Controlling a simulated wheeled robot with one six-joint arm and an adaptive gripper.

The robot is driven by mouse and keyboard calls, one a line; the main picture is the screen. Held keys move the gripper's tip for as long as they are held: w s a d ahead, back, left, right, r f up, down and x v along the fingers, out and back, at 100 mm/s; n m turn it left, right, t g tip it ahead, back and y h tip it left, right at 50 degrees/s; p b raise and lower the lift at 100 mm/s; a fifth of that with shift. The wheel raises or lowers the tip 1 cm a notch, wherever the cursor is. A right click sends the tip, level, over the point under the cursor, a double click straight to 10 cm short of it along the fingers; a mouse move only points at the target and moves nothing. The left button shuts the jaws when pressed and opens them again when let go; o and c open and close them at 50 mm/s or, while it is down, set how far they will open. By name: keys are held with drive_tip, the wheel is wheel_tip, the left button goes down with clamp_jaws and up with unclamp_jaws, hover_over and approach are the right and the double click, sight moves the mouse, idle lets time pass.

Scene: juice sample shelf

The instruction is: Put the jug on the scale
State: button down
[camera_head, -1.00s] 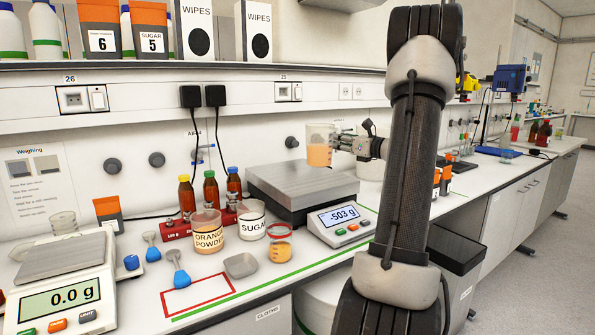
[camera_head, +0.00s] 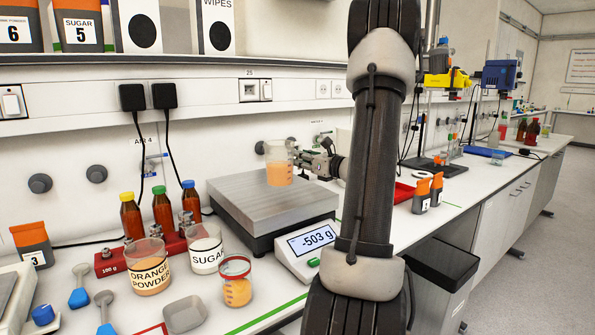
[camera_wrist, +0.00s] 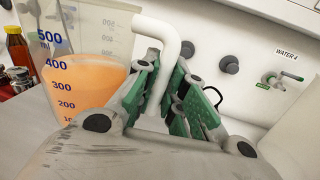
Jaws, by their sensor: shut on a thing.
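The jug (camera_head: 279,166) is clear with orange contents and shows volume marks in the wrist view (camera_wrist: 85,85). My gripper (camera_head: 300,161) is shut on its white handle (camera_wrist: 176,45), with the green-padded fingers around the handle. The jug is upright in front of the wall, over the back right part of the large scale's grey metal plate (camera_head: 258,203). The scale's display (camera_head: 314,241) reads -503 g. Whether the jug's base touches the plate is hard to see, but the reading is the same as earlier.
An orange powder beaker (camera_head: 149,268), a sugar beaker (camera_head: 206,248) and a red-rimmed cup (camera_head: 235,282) stand in front of the plate. Bottles in a red rack (camera_head: 115,262) stand to its left. A small scale's edge (camera_head: 12,295) shows at far left. The plate is otherwise clear.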

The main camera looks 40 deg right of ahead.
sight(300, 169)
drive_tip(key=shift+f, duration=1.75)
drive_tip(key=shift+f, duration=0.1)
drive_tip(key=c, duration=1.5)
unclamp_jaws()
